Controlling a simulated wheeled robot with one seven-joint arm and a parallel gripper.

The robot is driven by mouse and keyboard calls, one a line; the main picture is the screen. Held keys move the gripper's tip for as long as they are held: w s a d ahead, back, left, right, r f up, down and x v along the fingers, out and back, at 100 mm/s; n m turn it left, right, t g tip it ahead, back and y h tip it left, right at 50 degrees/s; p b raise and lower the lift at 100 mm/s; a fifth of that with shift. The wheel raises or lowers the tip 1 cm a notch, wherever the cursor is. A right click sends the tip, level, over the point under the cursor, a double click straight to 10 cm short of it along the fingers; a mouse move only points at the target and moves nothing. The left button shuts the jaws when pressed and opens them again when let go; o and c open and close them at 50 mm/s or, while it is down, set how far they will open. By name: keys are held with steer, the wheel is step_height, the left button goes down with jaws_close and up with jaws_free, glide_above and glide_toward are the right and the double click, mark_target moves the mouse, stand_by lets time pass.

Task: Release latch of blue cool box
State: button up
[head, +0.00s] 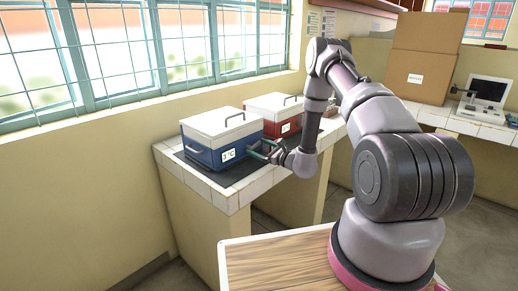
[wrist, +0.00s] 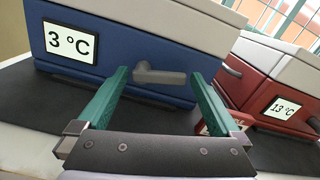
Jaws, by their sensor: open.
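The blue cool box (head: 205,157) with a white lid stands on a dark mat on the tiled counter below the window. In the wrist view its blue front (wrist: 95,60) carries a display reading 3 °C (wrist: 70,42). A grey latch lever (wrist: 158,76) sits on that front, lying roughly level. My gripper (wrist: 163,80) is open, its two green fingers on either side of the latch. I cannot tell whether a finger touches it. In the head view my gripper (head: 262,151) is at the box's front right, and the latch is hard to make out.
A red cool box (head: 278,118), with a 13 °C display (wrist: 282,107) in the wrist view, stands close on the right. The dark mat (head: 228,179) and counter edge lie below. A cardboard box (head: 415,75) and a device (head: 485,97) stand at the back right.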

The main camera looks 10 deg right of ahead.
steer(key=c, duration=1.1)
steer(key=shift+f+m, duration=0.3)
steer(key=shift+m, duration=1.1)
steer(key=o, duration=1.1)
steer(key=v, duration=1)
steer(key=shift+s+d, duration=0.2)
steer(key=shift+s, duration=0.1)
